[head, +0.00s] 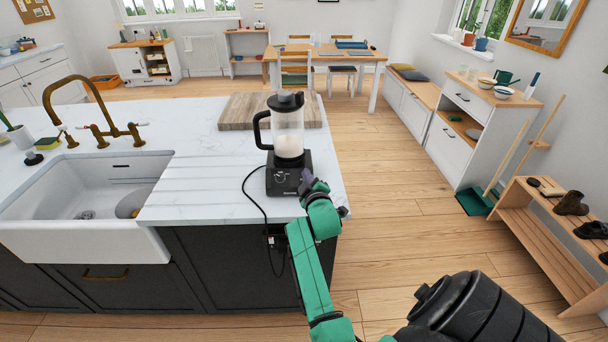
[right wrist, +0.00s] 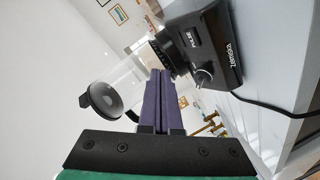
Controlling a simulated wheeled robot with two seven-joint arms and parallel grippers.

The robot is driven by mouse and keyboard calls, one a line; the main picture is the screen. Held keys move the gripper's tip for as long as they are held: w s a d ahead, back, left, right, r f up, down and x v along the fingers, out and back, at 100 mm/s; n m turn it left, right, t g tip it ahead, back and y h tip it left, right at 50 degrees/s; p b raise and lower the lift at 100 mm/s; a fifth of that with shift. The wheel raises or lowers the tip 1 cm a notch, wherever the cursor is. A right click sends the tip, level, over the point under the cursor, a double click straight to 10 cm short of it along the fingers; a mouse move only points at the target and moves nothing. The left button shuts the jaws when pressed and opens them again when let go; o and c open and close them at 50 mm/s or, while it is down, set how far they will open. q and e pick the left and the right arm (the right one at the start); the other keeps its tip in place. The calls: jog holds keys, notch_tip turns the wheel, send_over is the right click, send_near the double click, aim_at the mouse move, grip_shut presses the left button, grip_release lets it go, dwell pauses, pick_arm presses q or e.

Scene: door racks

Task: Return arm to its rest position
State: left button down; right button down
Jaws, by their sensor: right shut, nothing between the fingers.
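My right arm (head: 311,270) is green and reaches from the bottom of the head view up to the blender's front. My right gripper (head: 308,178) has purple fingers, shut and empty, close to the dial side of the black blender base (head: 282,182). In the right wrist view the shut fingers (right wrist: 157,90) point towards the blender base (right wrist: 207,45) with its knob and "PULSE" label. Whether the fingertips touch the blender I cannot tell. The blender's clear jug (head: 288,135) holds something white and has a black lid. My left gripper is out of view.
The blender stands at the right end of the white counter (head: 203,195), with a wooden board (head: 243,110) behind it and a sink (head: 85,190) to the left. A black cord (head: 259,208) hangs over the counter's front edge. Wooden floor (head: 395,225) is open to the right.

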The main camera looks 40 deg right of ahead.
dwell(0.3)
jog(key=s+a+f+m+g+y, duration=0.1)
jog(key=s+a+f+g+y, duration=0.35)
jog(key=s+a, duration=0.65)
jog(key=s+a+f+m+g+y, duration=0.2)
jog(key=s+a+f+g+y, duration=0.3)
jog(key=s+a, duration=0.6)
jog(key=s+d+f+g+h+b, duration=0.1)
jog(key=s+f+b, duration=0.15)
jog(key=f, duration=1.25)
jog(key=s+d+f+g+h+b, duration=0.1)
jog(key=s+f+g, duration=0.15)
jog(key=f, duration=1.15)
jog(key=s+d+f+b, duration=0.1)
jog(key=s+d+f, duration=0.2)
jog(key=s+f, duration=1.1)
jog(key=shift+s+f+n, duration=0.35)
jog(key=shift+s+n, duration=0.05)
jog(key=shift+s, duration=0.8)
